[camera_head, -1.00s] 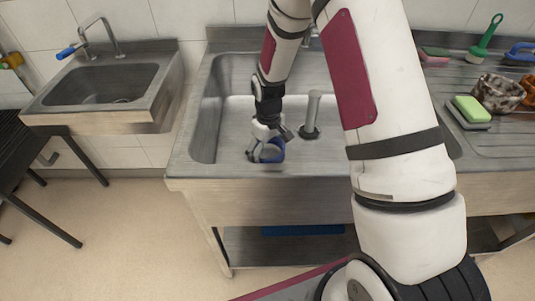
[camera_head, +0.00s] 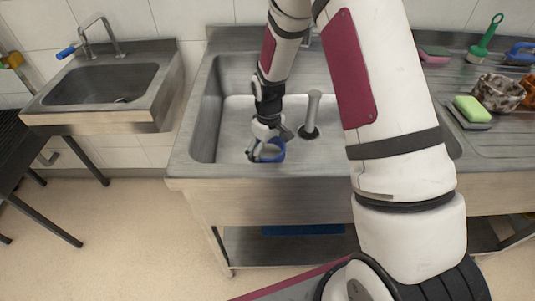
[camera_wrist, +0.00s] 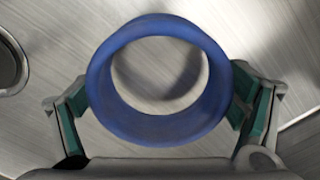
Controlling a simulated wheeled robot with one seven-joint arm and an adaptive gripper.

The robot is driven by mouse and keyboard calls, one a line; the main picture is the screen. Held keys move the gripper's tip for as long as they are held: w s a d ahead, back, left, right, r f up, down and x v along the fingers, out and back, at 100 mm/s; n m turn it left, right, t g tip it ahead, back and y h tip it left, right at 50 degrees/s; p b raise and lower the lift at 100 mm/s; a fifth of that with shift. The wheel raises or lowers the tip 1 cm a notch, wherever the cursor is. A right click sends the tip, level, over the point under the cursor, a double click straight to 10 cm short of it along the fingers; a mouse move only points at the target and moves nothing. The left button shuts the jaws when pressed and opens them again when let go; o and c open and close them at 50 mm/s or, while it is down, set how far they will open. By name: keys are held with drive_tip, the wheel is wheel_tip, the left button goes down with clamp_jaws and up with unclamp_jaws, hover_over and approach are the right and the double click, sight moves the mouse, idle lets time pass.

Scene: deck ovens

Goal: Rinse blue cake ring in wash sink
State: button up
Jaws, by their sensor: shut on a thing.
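The blue cake ring (camera_head: 279,150) is a short, open tube held low inside the large steel wash sink (camera_head: 228,130). In the wrist view the ring (camera_wrist: 160,130) sits between both fingers, and I look through it at bare steel. My gripper (camera_head: 262,147) is shut on the ring; its green-padded fingers (camera_wrist: 158,98) press the ring's left and right outer sides. A grey upright standpipe (camera_head: 313,112) stands in the sink right of the gripper. I cannot tell whether the ring touches the sink floor. My arm hides the sink's right part and most of its tap.
A small hand sink (camera_head: 100,85) with a tap is at the left. On the drainboard (camera_head: 480,145) at right are a green sponge (camera_head: 470,108), a mottled bowl (camera_head: 497,92) and a green brush (camera_head: 486,40). A dark rack (camera_head: 30,150) stands lower left.

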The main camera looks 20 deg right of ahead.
drive_tip(key=shift+r, duration=0.1)
idle(0.3)
wheel_tip(320, 180, up, 24)
drive_tip(key=p, duration=1)
idle(1.5)
idle(2.0)
drive_tip(key=shift+r+p, duration=0.8)
drive_tip(key=shift+r, duration=1.1)
